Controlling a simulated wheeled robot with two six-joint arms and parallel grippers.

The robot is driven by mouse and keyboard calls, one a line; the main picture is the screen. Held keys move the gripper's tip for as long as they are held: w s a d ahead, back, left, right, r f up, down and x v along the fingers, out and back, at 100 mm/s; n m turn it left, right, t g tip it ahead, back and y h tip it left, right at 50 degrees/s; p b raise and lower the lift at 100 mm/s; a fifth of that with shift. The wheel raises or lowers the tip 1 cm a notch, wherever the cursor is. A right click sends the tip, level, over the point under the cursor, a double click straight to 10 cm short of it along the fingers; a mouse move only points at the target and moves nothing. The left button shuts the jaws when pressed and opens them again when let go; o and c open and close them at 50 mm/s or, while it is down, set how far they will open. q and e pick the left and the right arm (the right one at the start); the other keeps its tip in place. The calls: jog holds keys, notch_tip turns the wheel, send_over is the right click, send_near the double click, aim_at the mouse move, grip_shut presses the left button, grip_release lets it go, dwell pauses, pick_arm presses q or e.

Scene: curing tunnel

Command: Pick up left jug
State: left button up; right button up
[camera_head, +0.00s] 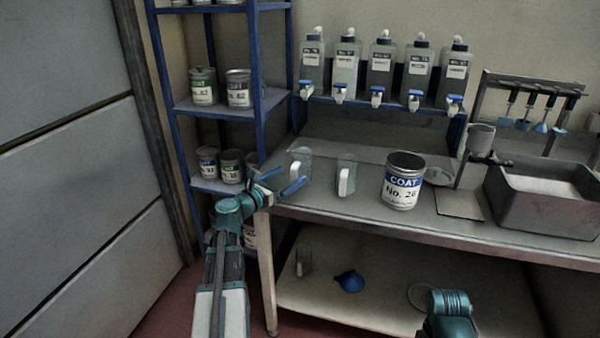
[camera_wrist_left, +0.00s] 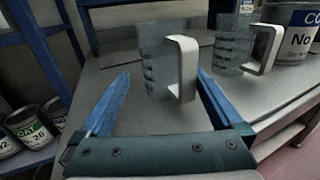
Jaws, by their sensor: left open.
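The left jug (camera_head: 306,158) is a clear measuring jug with a white handle, standing upright on the workbench near its left end. It also shows in the left wrist view (camera_wrist_left: 153,62), its handle turned toward the gripper. My left gripper (camera_head: 281,181) is open and empty at the bench's front left edge. In the left wrist view its two blue fingers (camera_wrist_left: 163,82) point at the jug, one to each side of it in the picture, with the jug beyond. A second clear jug (camera_head: 344,178) stands to the right. Of my right arm only a teal part shows; its gripper is out of view.
A can labelled COAT (camera_head: 403,182) stands right of the jugs. A blue shelf rack (camera_head: 222,104) with cans stands close on the left. Several dispensers (camera_head: 380,67) line the back, above the workbench (camera_head: 330,207). A grey sink (camera_head: 540,205) is at the right.

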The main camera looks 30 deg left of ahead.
aim_at(300, 169)
pick_arm(q)
jog(key=shift+w, duration=0.2)
jog(key=w, duration=0.2)
jog(key=w+d, duration=0.1)
jog(key=w, duration=0.2)
jog(key=shift+d+r, duration=0.15)
jog(key=shift+d, duration=0.05)
jog(key=c, duration=1.3)
pick_arm(e)
jog(key=shift+r, duration=0.2)
pick_arm(q)
jog(key=shift+r+p, duration=0.15)
jog(key=shift+p, duration=0.2)
pick_arm(e)
jog(key=shift+r, duration=0.15)
